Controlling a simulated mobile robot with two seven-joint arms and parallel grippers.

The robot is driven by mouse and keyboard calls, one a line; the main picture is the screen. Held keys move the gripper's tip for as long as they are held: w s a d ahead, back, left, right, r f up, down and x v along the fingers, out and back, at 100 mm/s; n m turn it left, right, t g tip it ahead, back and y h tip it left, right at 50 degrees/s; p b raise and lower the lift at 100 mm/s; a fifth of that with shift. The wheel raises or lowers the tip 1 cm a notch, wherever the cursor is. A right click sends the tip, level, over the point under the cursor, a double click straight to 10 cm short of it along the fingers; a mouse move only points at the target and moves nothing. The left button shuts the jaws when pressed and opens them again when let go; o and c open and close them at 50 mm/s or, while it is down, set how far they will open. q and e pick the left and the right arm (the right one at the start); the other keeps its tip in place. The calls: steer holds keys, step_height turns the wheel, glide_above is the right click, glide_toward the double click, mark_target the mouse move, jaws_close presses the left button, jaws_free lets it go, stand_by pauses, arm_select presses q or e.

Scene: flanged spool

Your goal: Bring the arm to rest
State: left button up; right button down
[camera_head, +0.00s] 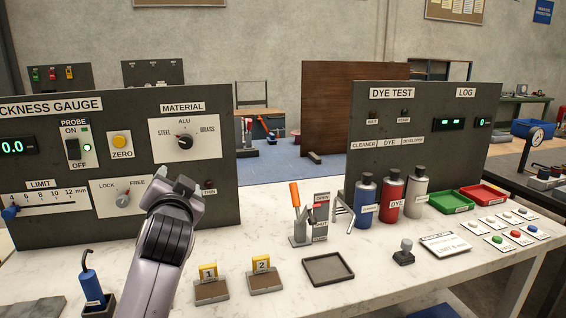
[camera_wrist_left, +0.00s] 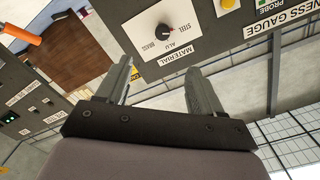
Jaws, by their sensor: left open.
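My left arm rises from the bottom edge of the head view, left of centre. Its left gripper (camera_head: 177,186) is up in front of the thickness gauge panel (camera_head: 55,170), near the lower right part of it. In the left wrist view the left gripper (camera_wrist_left: 158,65) shows two grey fingers spread apart with nothing between them. The material dial (camera_wrist_left: 163,30) is seen beyond the fingertips, and it also shows in the head view (camera_head: 184,141). My right gripper is not in view.
A blue probe (camera_head: 91,284) stands in a holder left of my arm. Bottles (camera_head: 391,193) stand by the dye test panel (camera_head: 425,125).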

arm_select(q)
steer(key=s+a+f+n+g+h, duration=0.1)
steer(key=s+f+g, duration=0.1)
steer(key=s+f, duration=0.45)
steer(key=s+a+f+g, duration=0.1)
steer(key=s+f+g, duration=0.15)
steer(key=f, duration=0.65)
steer(key=s+a+f+n+g+h, duration=0.1)
steer(key=s+a+f+g, duration=0.1)
steer(key=s+f, duration=0.45)
steer(key=s+f+g+h, duration=0.15)
steer(key=s+f, duration=0.25)
steer(key=s, duration=0.4)
steer(key=s+d+f+g, duration=0.1)
steer(key=s+f+g, duration=0.2)
steer(key=s, duration=0.4)
steer(key=s+f+g+h, duration=0.15)
steer(key=s+f, duration=0.25)
steer(key=s, duration=0.4)
steer(key=w+d+f+t+h, duration=0.1)
steer(key=w+d+f+t, duration=0.2)
steer(key=w+f+t, duration=0.3)
step_height(320, 180, down, 3)
steer(key=shift+r+h, duration=0.1)
steer(key=shift+h, duration=0.3)
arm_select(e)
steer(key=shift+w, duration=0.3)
